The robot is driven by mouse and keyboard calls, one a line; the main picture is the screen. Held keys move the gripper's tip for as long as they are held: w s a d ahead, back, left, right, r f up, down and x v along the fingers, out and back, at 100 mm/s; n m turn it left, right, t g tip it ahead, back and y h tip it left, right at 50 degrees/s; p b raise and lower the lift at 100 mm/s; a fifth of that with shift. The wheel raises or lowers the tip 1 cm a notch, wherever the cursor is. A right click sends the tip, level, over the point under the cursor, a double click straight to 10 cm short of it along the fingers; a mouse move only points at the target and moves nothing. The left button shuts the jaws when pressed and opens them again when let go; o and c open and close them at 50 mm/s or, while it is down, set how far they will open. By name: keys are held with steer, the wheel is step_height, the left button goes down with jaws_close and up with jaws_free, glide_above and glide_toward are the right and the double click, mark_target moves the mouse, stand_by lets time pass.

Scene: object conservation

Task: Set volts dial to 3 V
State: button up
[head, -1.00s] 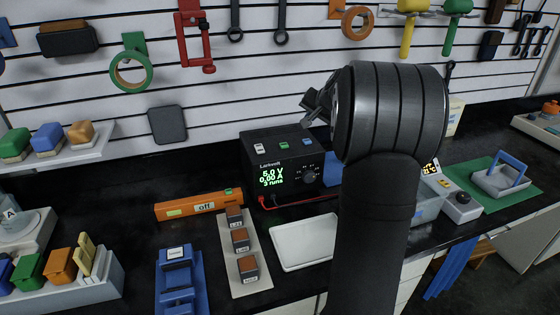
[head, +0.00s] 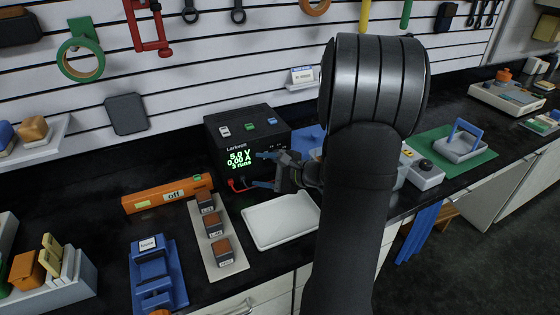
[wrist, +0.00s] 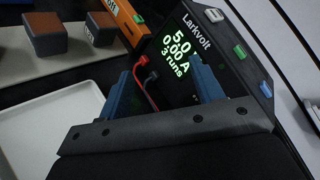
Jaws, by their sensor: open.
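The black Larkvolt power supply (head: 247,130) stands on the dark bench against the wall. Its green display (head: 239,159) reads 5.0 V, 0.00 A and 3 runs. My gripper (head: 263,170) is open in front of the front panel, its blue fingers pointing at it. In the wrist view the power supply (wrist: 226,50) is tilted, and my gripper (wrist: 165,78) spans the display's lower part with nothing between the fingers but the view of the panel and leads. The volts dial is hidden behind my gripper in both views. I cannot tell whether a finger touches the panel.
Red and black leads (wrist: 143,72) plug into the panel's lower part. A white tray (head: 282,240) lies in front. Left of it are a strip with several brown-topped blocks (head: 214,224) and an orange bar marked off (head: 146,203). A blue clamp (head: 153,262) sits front left.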

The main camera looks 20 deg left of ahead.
steer(key=d+f+m+t, duration=0.1)
steer(key=d+m+t, duration=0.2)
steer(key=d+m, duration=0.1)
steer(key=d+f+m+t+h, duration=0.1)
steer(key=d+f+m+t, duration=0.1)
steer(key=d+m+t, duration=0.2)
steer(key=s+d+f+m+t, duration=0.1)
steer(key=d+m+t, duration=0.2)
steer(key=d+m, duration=0.2)
steer(key=shift+s+f+m+t+h, duration=0.1)
steer(key=shift+f+m+t+h, duration=0.1)
steer(key=shift+m, duration=0.6)
steer(key=shift+f+m+t+h, duration=0.2)
steer(key=shift+m, duration=0.6)
steer(key=x, duration=1.7)
steer(key=shift+f, duration=0.1)
steer(key=c, duration=1)
steer(key=shift+o, duration=0.2)
